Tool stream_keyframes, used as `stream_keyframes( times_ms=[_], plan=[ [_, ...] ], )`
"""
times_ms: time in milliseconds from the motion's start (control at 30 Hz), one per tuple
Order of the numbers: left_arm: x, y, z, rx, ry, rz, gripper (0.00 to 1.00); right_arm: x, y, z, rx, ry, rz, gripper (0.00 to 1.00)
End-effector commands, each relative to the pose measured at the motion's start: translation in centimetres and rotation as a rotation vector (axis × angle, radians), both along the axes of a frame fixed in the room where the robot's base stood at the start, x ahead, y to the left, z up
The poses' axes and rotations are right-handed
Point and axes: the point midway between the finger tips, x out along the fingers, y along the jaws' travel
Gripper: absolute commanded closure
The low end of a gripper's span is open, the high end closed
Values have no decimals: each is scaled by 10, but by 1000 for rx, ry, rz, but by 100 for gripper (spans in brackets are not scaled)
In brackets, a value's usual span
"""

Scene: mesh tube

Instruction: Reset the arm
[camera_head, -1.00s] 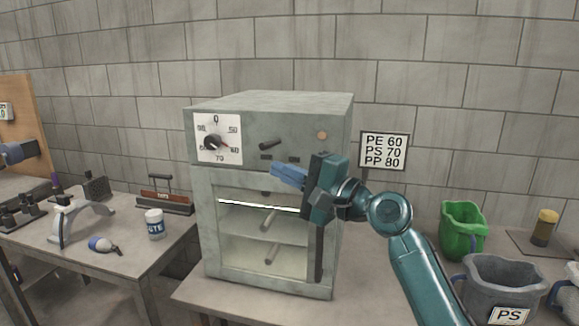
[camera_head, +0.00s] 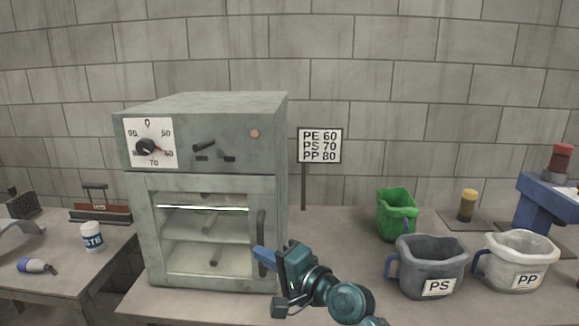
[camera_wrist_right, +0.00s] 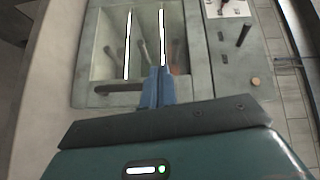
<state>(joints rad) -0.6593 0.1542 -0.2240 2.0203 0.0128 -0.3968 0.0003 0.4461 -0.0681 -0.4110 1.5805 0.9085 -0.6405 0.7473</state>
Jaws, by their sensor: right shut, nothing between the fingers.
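My right gripper (camera_head: 264,257) is teal with blue fingers. It is shut and empty, in front of the lower right part of the oven (camera_head: 205,190), close to the dark vertical door handle (camera_head: 262,232). In the right wrist view its blue fingers (camera_wrist_right: 158,84) are together, pointing toward the oven door (camera_wrist_right: 104,62). I cannot tell whether the fingertips touch the door. The oven door is closed, with lit shelves behind its glass. My left gripper does not show in either view.
A dial (camera_head: 148,146) is on the oven front. A sign (camera_head: 320,146) stands right of it. A green jug (camera_head: 397,213), a grey PS jug (camera_head: 430,262) and a white PP jug (camera_head: 515,258) stand at the right. A white jar (camera_head: 92,237) stands on the left table.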

Motion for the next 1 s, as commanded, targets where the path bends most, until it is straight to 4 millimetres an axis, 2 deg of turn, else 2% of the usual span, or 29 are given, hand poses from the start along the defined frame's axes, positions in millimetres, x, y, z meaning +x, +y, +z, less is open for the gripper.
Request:
stream_keyframes(
  times_ms=[33, 133, 200, 267, 300, 400, 500, 600, 700, 833, 1000],
  plan=[
    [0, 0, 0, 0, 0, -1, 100, -11, -18, -40, -78, -12, -51, 100],
    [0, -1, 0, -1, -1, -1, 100, -36, -54, -103, -257, -59, -137, 100],
    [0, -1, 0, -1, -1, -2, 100, -60, -79, -144, -398, -91, -177, 100],
    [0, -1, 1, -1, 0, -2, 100, -84, -100, -175, -523, -117, -200, 100],
    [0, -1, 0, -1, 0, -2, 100, -102, -115, -194, -613, -137, -207, 100],
    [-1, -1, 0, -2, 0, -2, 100, -150, -148, -234, -835, -183, -200, 100],
    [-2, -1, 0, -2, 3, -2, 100, -196, -176, -261, -1039, -233, -162, 100],
    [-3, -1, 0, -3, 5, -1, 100, -233, -197, -275, -1198, -279, -111, 100],
    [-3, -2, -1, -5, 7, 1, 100, -257, -210, -281, -1302, -313, -66, 100],
    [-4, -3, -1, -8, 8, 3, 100, -270, -217, -284, -1360, -336, -38, 100],
    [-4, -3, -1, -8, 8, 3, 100, -270, -217, -284, -1360, -336, -38, 100]
  ],
)
